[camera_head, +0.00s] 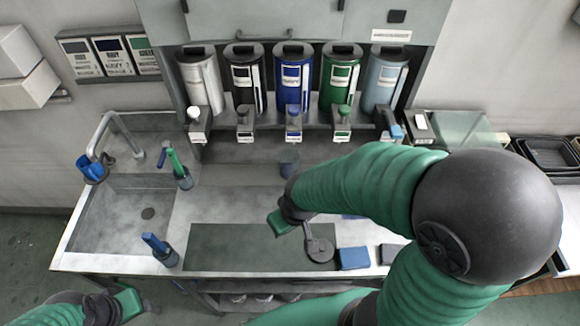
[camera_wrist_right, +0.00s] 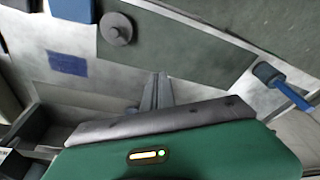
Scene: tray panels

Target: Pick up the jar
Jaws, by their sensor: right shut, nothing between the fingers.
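No thing is plainly marked as the jar. A small translucent bluish vessel (camera_head: 289,161) stands below the blue dispenser in the head view, beyond my right arm; it may be the jar, but I cannot be sure. My right gripper (camera_head: 307,231) hangs over the dark mat, nearer the front than this vessel. In the right wrist view its fingers (camera_wrist_right: 158,88) are together and empty. A round grey lid-like thing (camera_head: 320,250) lies on the mat just past the fingertips, apart from them in the wrist view (camera_wrist_right: 116,28). My left gripper (camera_head: 130,301) is at the lower left; its fingers are unclear.
Several dispensers line the back, including a blue one (camera_head: 293,80). A sink (camera_head: 120,222) with a tap is at the left. A blue block (camera_head: 353,258) lies right of the mat (camera_head: 225,250), whose left part is clear.

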